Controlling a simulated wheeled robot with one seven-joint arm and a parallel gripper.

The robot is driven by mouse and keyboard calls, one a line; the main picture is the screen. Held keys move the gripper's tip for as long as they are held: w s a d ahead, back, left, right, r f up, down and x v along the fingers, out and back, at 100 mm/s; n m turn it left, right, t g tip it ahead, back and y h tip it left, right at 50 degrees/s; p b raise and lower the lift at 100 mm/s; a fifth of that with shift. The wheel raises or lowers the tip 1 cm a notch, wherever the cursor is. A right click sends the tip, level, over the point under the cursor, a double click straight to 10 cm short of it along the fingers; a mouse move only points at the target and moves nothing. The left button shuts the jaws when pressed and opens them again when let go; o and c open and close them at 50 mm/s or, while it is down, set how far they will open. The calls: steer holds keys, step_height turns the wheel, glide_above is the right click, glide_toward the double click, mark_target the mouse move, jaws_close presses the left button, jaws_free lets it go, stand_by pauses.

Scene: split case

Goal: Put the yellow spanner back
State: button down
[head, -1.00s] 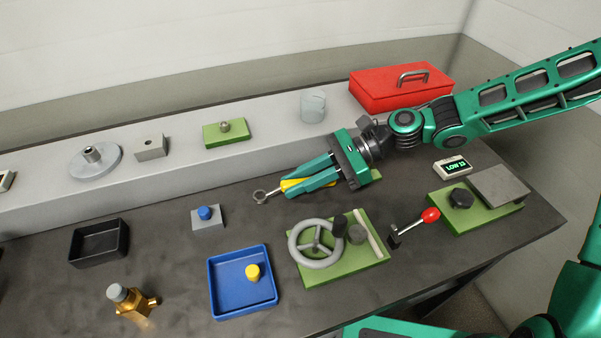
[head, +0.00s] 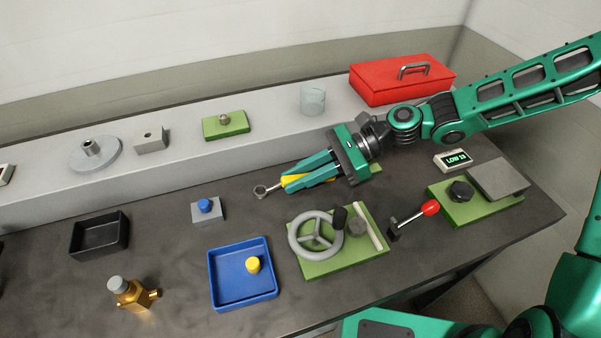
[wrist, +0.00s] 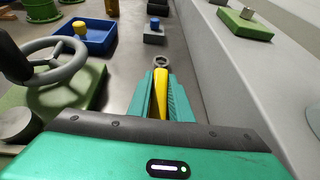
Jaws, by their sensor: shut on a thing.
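The yellow spanner has a yellow handle (head: 291,180) and a grey ring end (head: 260,191). My gripper (head: 309,180) is shut on its handle, and the ring end sticks out beyond the fingertips to the left. In the wrist view the yellow spanner (wrist: 160,91) lies between the two green fingers (wrist: 161,100), its ring pointing away. It is held low near the foot of the grey ledge; I cannot tell whether it touches the bench. Part of the handle is hidden by the fingers.
The handwheel on its green plate (head: 345,262) stands close in front of my gripper. The grey ledge (head: 270,152) runs behind. A blue tray (head: 215,285), a blue-button block (head: 208,216) and a black tray (head: 124,240) lie to the left. A red-knobbed lever (head: 430,208) stands right.

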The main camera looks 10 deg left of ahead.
steer(key=shift+f, duration=0.15)
steer(key=c, duration=1)
jaws_free()
steer(key=shift+c, duration=0.2)
step_height(320, 180, up, 4)
steer(key=shift+s+a+r, duration=0.1)
steer(key=shift+r, duration=0.05)
steer(key=s+a+r, duration=0.5)
steer(key=s+r, duration=0.1)
steer(key=s, duration=0.4)
steer(key=shift+r, duration=0.25)
steer(key=shift+a, duration=0.1)
